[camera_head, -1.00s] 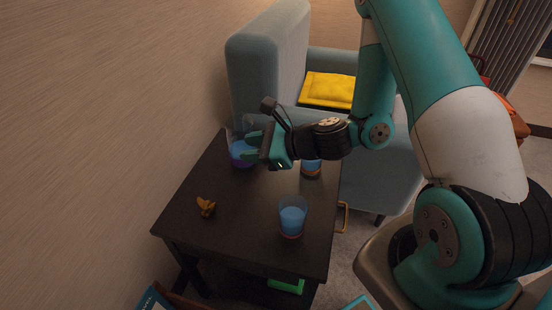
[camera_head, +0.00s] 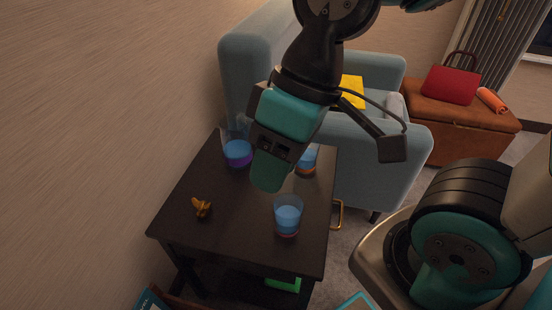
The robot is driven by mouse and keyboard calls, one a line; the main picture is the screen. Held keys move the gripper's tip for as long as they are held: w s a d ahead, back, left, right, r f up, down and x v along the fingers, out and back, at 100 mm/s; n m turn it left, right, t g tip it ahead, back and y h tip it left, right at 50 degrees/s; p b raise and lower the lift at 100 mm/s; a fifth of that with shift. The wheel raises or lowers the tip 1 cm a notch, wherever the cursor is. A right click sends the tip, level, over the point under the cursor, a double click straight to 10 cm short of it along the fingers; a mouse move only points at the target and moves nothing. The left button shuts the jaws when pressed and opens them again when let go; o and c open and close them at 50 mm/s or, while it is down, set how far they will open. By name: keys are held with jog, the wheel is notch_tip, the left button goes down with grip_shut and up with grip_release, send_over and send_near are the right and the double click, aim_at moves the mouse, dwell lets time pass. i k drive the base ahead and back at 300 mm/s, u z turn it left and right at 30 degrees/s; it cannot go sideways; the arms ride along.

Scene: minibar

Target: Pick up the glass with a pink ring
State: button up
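The glass with a pink ring (camera_head: 288,217) stands upright near the front right of the dark side table (camera_head: 235,225). It holds blue liquid, with the pinkish ring at its base. My gripper (camera_head: 268,172) hangs above the table, pointing down, behind and slightly left of this glass in the picture. One teal finger shows; the other is hidden, so its opening cannot be seen. Nothing visible is held. A glass with a purple ring (camera_head: 238,153) stands at the back left. A glass with an orange ring (camera_head: 307,165) stands behind the gripper, partly hidden.
A small golden-brown ornament (camera_head: 202,208) sits on the table's left side. A grey-blue armchair (camera_head: 375,165) stands behind and right of the table. The wall is close on the left. The tabletop between ornament and pink-ring glass is clear.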

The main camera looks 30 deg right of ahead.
aim_at(288, 208)
jog(key=u, duration=0.05)
jog(key=k, duration=1)
jog(key=z, duration=1.05)
jog(key=i, duration=0.85)
jog(key=u, duration=1.3)
